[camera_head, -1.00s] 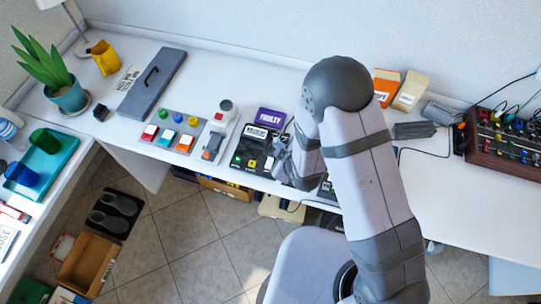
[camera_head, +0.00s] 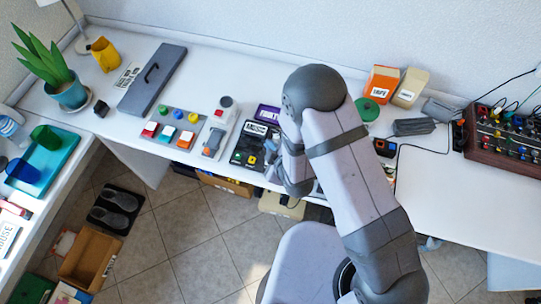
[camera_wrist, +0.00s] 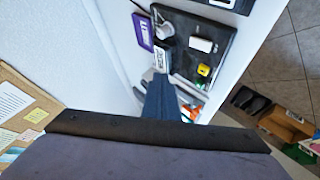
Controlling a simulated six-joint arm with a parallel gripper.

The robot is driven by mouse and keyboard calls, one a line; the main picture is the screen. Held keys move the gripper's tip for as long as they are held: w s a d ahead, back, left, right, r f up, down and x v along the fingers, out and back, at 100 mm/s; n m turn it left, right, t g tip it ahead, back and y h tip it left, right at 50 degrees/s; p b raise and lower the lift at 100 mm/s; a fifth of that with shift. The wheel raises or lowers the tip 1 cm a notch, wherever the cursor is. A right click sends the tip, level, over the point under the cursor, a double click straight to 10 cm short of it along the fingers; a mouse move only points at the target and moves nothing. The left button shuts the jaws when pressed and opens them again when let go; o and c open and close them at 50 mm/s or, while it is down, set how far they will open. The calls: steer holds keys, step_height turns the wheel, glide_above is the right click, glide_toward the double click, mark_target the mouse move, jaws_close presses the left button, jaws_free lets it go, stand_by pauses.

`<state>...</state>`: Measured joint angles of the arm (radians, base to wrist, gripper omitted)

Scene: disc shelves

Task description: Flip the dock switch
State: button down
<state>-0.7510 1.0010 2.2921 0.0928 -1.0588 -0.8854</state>
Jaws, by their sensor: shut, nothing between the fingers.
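A black dock-like panel (camera_head: 250,145) with a pale label, a green button and a yellow button lies near the desk's front edge. It also shows in the wrist view (camera_wrist: 222,62), with a white block (camera_wrist: 201,45) and a yellow button (camera_wrist: 204,70) on it. I cannot tell which part is the switch. My gripper (camera_head: 271,151) is at the panel's right side, partly hidden by my wrist. In the wrist view my shut, empty fingers (camera_wrist: 160,92) point toward the panel's near end. I cannot tell if they touch it.
Left of the panel is a light unit (camera_head: 219,127) with a red button and a grey rocker. A grey board with coloured buttons (camera_head: 172,128) lies farther left. A purple FAULTY sign (camera_head: 266,114) is behind the panel. A green disc (camera_head: 367,109) lies right of my arm.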

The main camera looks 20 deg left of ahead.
steer(key=shift+w+f+b, duration=0.2)
steer(key=shift+f+b, duration=0.85)
steer(key=shift+f, duration=0.3)
steer(key=shift+w+f+b, duration=0.2)
steer(key=shift+f+b, duration=0.85)
steer(key=shift+f, duration=0.3)
steer(key=shift+w+f+b, duration=0.2)
steer(key=shift+f+b, duration=0.85)
steer(key=shift+f, duration=0.3)
steer(key=shift+f, duration=0.15)
steer(key=shift+f+b, duration=0.3)
steer(key=shift+b, duration=0.1)
steer(key=shift+f+b, duration=0.3)
steer(key=shift+r, duration=0.1)
steer(key=shift+r+p, duration=0.6)
steer(key=shift+r, duration=0.1)
steer(key=shift+s+r+p, duration=0.2)
steer(key=shift+r+p, duration=0.8)
steer(key=shift+r, duration=0.25)
steer(key=shift+s+r+p, duration=0.2)
steer(key=shift+r+p, duration=0.75)
steer(key=shift+r, duration=0.3)
steer(key=shift+w, duration=0.1)
